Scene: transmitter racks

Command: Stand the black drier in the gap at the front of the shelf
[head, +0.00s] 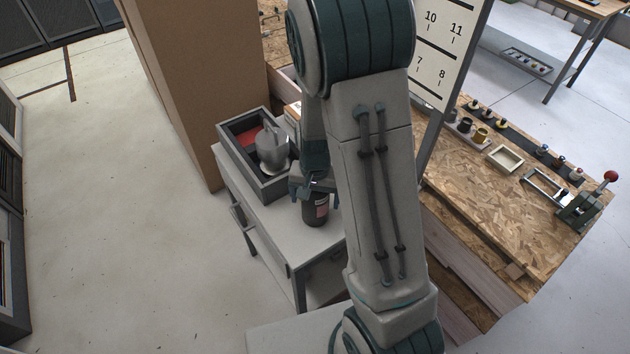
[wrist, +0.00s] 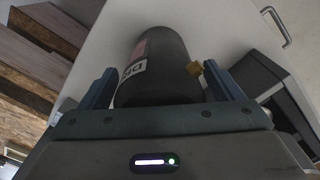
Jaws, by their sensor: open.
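The black drier (head: 316,212) is a dark cylinder with a pale and pink label, standing upright on the grey cabinet top (head: 318,255). It also shows in the wrist view (wrist: 158,65), where part of the label lettering is visible. My gripper (head: 314,190) is at the drier in the head view. In the wrist view its two fingers (wrist: 160,90) stand apart on either side of the drier, with the jaws open. A small brass-coloured fitting shows on the drier's right side. My arm hides part of the scene behind it. I cannot make out the shelf gap.
A dark grey crate (head: 262,183) beside the drier holds a silver jug-like vessel (head: 271,150) and something red. A tall brown cardboard-coloured block (head: 190,80) stands behind. A wooden workbench (head: 480,190) with small parts is at right. The floor at left is clear.

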